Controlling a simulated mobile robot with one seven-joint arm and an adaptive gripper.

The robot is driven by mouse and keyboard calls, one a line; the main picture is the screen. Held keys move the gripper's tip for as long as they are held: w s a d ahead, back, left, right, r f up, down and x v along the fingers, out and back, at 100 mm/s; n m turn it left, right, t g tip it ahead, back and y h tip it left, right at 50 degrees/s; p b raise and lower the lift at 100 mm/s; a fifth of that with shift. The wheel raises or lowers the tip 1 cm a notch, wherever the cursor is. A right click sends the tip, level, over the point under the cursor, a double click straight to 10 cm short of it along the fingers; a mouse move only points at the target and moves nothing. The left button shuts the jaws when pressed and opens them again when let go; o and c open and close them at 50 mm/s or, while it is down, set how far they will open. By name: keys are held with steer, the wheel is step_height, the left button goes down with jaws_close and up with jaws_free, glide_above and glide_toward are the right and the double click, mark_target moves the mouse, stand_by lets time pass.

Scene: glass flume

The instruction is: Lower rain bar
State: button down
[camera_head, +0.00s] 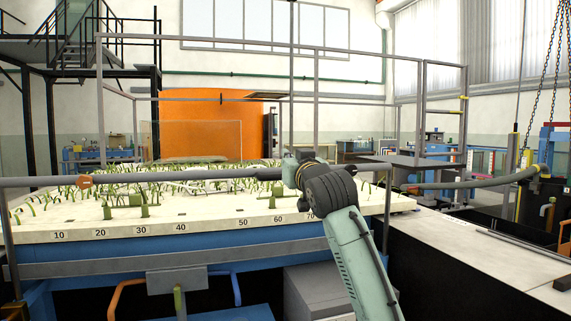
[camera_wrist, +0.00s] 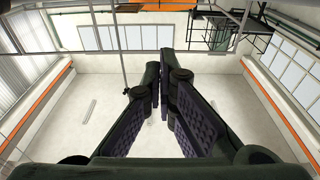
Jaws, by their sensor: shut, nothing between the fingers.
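The rain bar (camera_head: 200,175) appears as a long grey horizontal pipe across the near side of the planted bed in the head view, with an orange fitting (camera_head: 84,181) near its left part. My gripper (camera_head: 291,163) is at the right part of the bar, in front of it and overlapping it in the picture; whether they touch I cannot tell. In the wrist view my gripper (camera_wrist: 163,68) has its two dark fingers close together at the tips, with nothing between them. The bar is not clearly seen in the wrist view.
A pale bed (camera_head: 215,226) with green plants and number marks lies below the bar. Grey frame posts (camera_head: 102,110) stand around it. A grey hose (camera_head: 470,184) runs off to the right. A pale ledge (camera_head: 480,250) lies at right, mostly clear.

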steer(key=p+x, duration=0.4)
steer(key=x, duration=0.5)
steer(key=f, duration=0.4)
steer(key=shift+s, duration=0.25)
step_height(320, 180, down, 30)
steer(key=b, duration=1.3)
steer(key=shift+b, duration=0.3)
steer(key=shift+a, duration=0.1)
